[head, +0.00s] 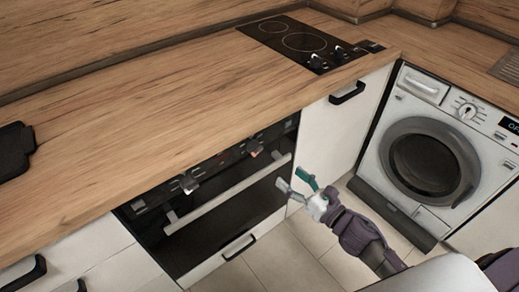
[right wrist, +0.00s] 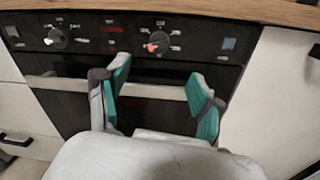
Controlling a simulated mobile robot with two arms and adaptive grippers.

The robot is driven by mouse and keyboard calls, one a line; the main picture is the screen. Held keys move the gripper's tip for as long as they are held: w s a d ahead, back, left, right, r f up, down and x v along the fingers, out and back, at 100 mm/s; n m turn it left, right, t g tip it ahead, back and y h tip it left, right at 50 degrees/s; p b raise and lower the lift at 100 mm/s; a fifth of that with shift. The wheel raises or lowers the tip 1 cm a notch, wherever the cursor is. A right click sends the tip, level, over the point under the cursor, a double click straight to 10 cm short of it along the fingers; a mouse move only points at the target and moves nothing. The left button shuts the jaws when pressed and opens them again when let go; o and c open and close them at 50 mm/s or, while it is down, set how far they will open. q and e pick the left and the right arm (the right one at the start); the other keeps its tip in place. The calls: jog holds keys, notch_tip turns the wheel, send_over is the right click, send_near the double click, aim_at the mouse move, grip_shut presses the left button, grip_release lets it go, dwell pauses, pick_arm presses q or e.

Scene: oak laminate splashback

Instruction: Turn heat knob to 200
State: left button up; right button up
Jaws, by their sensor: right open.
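The black oven (head: 222,188) has two control knobs on its front panel. The right knob (head: 253,148) shows a red-orange mark in the right wrist view (right wrist: 157,43). The left knob (head: 189,184) also shows there (right wrist: 57,38). The printed labels around both are too small to read surely, so I cannot tell which is the heat knob or its setting. My right gripper (head: 293,180) is open and empty in front of the oven's right side. In the right wrist view its teal-padded fingers (right wrist: 158,72) stand apart below the right knob, not touching it. My left gripper is out of view.
The oven handle (head: 228,195) runs across the door below the knobs, close to my fingers. The wooden worktop (head: 150,105) overhangs above. A cooktop (head: 300,42) is set in it at the back. A washing machine (head: 425,160) stands to the right. The floor (head: 290,260) is clear.

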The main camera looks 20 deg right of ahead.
aim_at(259, 152)
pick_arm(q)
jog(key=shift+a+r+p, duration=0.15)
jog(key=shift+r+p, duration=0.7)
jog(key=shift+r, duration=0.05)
pick_arm(e)
jog(key=x, duration=1.3)
jog(key=shift+w+a, duration=0.2)
jog(key=shift+c, duration=0.3)
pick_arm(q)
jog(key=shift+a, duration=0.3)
pick_arm(e)
jog(key=c, duration=1.1)
